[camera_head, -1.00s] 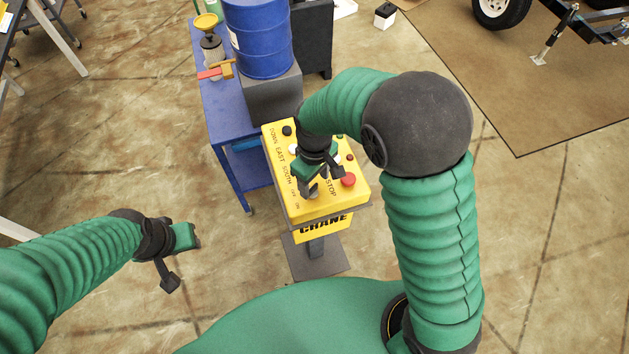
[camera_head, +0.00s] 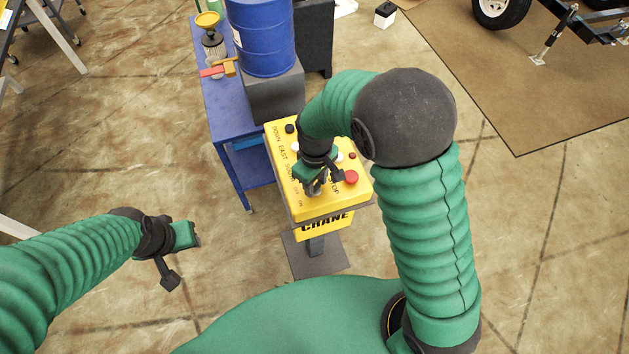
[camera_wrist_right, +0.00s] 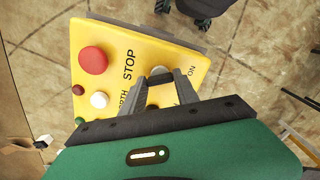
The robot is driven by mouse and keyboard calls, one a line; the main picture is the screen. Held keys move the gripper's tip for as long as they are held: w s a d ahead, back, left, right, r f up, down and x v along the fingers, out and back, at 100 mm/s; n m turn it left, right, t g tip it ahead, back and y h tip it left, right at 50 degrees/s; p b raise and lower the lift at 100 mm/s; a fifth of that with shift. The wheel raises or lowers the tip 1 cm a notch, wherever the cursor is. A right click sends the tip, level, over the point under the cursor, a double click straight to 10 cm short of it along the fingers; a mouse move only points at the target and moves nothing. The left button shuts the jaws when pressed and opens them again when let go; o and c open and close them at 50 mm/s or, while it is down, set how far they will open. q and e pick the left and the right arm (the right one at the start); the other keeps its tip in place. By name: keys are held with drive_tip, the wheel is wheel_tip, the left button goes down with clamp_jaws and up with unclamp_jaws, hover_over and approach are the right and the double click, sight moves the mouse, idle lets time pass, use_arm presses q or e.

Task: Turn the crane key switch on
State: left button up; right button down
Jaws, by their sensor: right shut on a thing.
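The yellow crane control box (camera_head: 322,206) stands on a pedestal in front of me, with black lettering and several buttons. My right gripper (camera_head: 314,186) reaches down onto its near part and is shut on the grey key switch, by the ON lettering. In the right wrist view the fingertips (camera_wrist_right: 162,76) sit low over the panel (camera_wrist_right: 200,62), between the STOP and ON lettering. The fingers and palm hide most of the key, so I cannot tell its turn angle. My left gripper (camera_head: 180,258) hangs open and empty over the floor at the left.
The red STOP button (camera_head: 351,177) sits just right of my right gripper; a white button (camera_wrist_right: 99,100) is also close. Behind the box stand a blue cart (camera_head: 222,110) and a blue barrel (camera_head: 262,38).

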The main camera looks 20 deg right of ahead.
drive_tip(key=shift+w+r+m, duration=0.1)
drive_tip(key=shift+m, duration=0.2)
drive_tip(key=m+p, duration=0.2)
drive_tip(key=m, duration=0.3)
drive_tip(key=shift+r, duration=0.1)
drive_tip(key=m+p, duration=0.2)
drive_tip(key=m, duration=0.4)
drive_tip(key=shift+w+p, duration=0.15)
drive_tip(key=shift+p, duration=0.15)
drive_tip(key=shift+m, duration=0.3)
drive_tip(key=c, duration=1.2)
unclamp_jaws()
drive_tip(key=shift+o, duration=1.4)
drive_tip(key=shift+f, duration=0.2)
drive_tip(key=shift+r, duration=0.1)
wheel_tip(320, 180, up, 17)
drive_tip(key=b, duration=0.2)
drive_tip(key=shift+f, duration=0.2)
